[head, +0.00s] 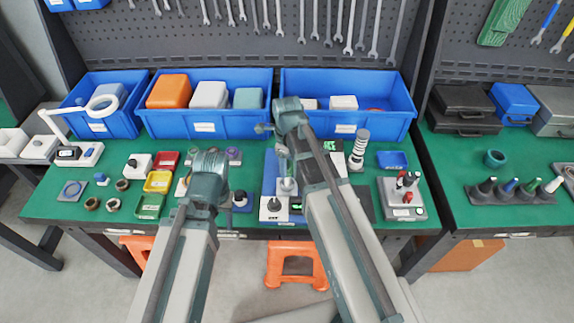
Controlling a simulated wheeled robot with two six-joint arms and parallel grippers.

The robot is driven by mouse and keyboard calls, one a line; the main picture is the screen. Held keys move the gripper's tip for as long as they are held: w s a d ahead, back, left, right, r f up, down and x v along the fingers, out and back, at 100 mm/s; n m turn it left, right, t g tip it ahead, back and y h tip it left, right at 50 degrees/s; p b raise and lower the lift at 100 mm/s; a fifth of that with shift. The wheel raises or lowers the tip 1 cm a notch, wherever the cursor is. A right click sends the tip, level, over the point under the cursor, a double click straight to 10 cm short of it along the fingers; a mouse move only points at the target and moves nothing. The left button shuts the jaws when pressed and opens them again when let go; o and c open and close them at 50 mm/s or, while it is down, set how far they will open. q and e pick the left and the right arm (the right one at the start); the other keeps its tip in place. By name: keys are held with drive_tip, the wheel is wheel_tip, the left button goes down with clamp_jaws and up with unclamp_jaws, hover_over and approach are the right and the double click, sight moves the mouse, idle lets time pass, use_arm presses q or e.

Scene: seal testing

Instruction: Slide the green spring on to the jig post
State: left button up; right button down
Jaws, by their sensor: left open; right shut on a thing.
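My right gripper (283,150) points down over the middle of the green mat, above a white fixture (287,186). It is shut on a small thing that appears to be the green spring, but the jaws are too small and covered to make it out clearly. The fixture looks like the jig; its post is hard to tell from the gripper above it. I cannot tell whether the spring touches the post. My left gripper (198,188) is open, lower and to the left, mostly hidden behind its own wrist. I see nothing in it.
Blue bins (205,125) line the back. Red, yellow and green trays (158,181) and small rings (113,204) lie at the left. A ringed column (358,150), a blue tray (392,160) and a grey stand (402,212) stand at the right. A white block (273,208) is at the front.

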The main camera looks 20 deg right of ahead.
drive_tip(key=shift+f, duration=0.25)
drive_tip(key=shift+c, duration=1.4)
unclamp_jaws()
drive_tip(key=shift+r, duration=0.1)
wheel_tip(320, 180, up, 7)
drive_tip(key=p, duration=0.6)
drive_tip(key=shift+p, duration=0.4)
